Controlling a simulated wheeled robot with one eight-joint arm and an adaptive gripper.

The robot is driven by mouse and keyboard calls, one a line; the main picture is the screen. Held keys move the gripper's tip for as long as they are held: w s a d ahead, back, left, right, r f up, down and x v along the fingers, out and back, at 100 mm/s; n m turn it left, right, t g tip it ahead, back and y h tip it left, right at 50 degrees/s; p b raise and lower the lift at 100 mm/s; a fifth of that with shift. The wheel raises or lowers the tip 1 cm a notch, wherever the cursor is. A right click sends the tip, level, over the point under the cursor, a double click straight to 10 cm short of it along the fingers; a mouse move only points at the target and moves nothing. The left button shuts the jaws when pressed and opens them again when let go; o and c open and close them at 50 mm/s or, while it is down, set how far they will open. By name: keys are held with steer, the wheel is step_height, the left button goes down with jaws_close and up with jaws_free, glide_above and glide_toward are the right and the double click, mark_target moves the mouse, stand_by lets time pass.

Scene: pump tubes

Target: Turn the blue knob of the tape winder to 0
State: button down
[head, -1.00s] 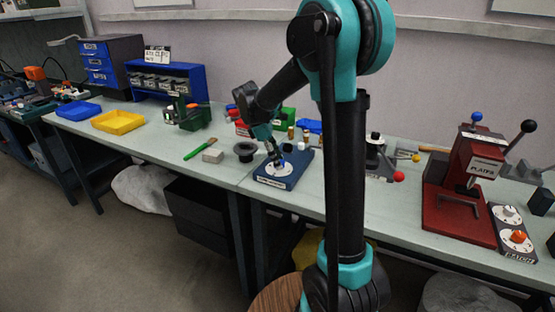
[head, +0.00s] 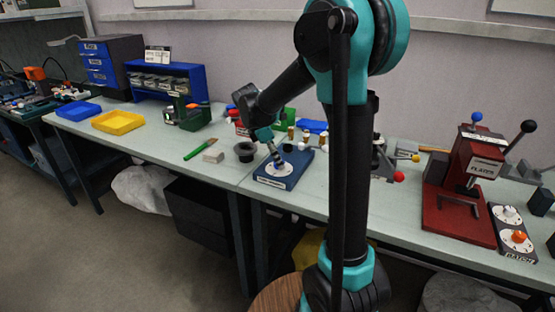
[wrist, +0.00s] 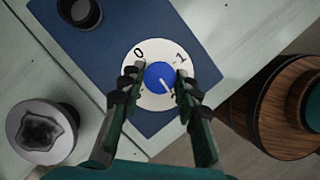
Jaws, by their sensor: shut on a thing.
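The tape winder is a flat blue base (head: 300,165) near the bench's front edge, also in the wrist view (wrist: 100,55). On it is a white dial (wrist: 150,49) with 0 at upper left and 1 at upper right; a further mark low on the right is partly hidden by a finger. The blue knob (wrist: 156,74) sits at the dial's centre, its white pointer line aimed down and right, away from 0. My gripper (wrist: 159,79) is shut on the knob, one finger on each side. In the head view my gripper (head: 278,162) reaches down onto the dial.
A dark post (wrist: 80,12) stands on the winder's base. A round flanged object (wrist: 43,128) is left of the winder, apart from it. A wooden round top (wrist: 280,110) lies right of the bench edge. A red press (head: 470,185) stands farther right.

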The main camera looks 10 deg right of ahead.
steer(key=shift+n, duration=0.3)
steer(key=shift+s+n+t, duration=0.1)
steer(key=shift+n+t, duration=0.7)
steer(key=shift+n, duration=0.9)
steer(key=n+t+y, duration=0.1)
steer(key=n, duration=0.2)
steer(key=shift+s+d, duration=0.1)
steer(key=n, duration=0.3)
steer(key=shift+d+t+y, duration=0.1)
steer(key=shift+t+y, duration=0.3)
steer(key=shift+n, duration=0.4)
